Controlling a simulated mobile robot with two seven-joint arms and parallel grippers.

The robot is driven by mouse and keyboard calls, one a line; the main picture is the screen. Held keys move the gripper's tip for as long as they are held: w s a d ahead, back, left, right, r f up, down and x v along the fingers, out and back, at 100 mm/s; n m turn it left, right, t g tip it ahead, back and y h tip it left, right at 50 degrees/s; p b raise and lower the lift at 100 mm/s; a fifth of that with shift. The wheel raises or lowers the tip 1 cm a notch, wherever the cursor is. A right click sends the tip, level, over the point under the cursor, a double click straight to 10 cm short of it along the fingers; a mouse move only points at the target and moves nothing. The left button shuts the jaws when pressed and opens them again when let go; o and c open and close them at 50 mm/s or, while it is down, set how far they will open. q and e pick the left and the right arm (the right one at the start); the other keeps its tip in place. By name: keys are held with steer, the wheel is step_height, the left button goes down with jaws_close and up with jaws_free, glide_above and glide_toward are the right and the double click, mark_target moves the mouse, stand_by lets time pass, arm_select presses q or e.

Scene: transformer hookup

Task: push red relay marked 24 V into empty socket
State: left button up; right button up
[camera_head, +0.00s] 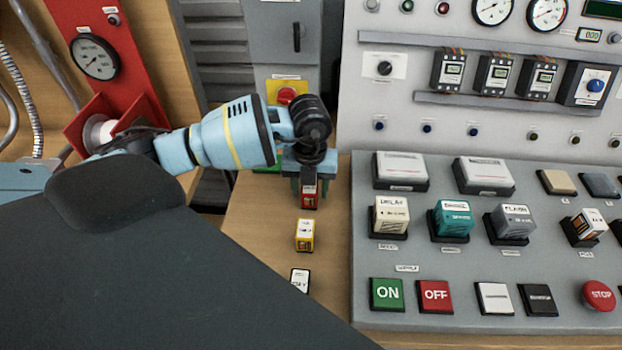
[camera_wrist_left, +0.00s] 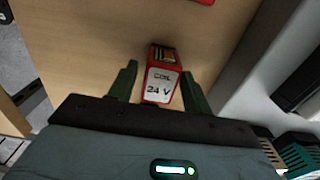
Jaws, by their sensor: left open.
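The red relay (camera_head: 310,196) stands on the wooden table left of the grey panel. In the left wrist view the relay (camera_wrist_left: 160,84) shows a white label reading "COIL 24 V". My left gripper (camera_head: 309,172) is over it, pointing down, and partly hides its top. In the left wrist view the open gripper (camera_wrist_left: 158,70) has one finger on each side of the relay. Slim gaps seem to show, and I cannot tell whether either finger touches it. I cannot make out an empty socket on the panel. My right gripper is out of view.
A yellow relay (camera_head: 305,235) and a white one (camera_head: 300,279) stand in line nearer on the table. The sloped grey panel (camera_head: 480,268) to the right carries cream, teal (camera_head: 453,218) and grey modules and several buttons. A grey cabinet (camera_head: 283,40) stands behind.

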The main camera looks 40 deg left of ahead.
arm_select(q)
steer(key=c, duration=0.9)
steer(key=shift+o, duration=0.2)
steer(key=shift+r, duration=0.2)
steer(key=shift+r+p, duration=0.7)
steer(key=shift+r, duration=0.45)
steer(key=shift+r+p, duration=0.7)
steer(key=shift+r, duration=0.55)
steer(key=shift+f, duration=0.1)
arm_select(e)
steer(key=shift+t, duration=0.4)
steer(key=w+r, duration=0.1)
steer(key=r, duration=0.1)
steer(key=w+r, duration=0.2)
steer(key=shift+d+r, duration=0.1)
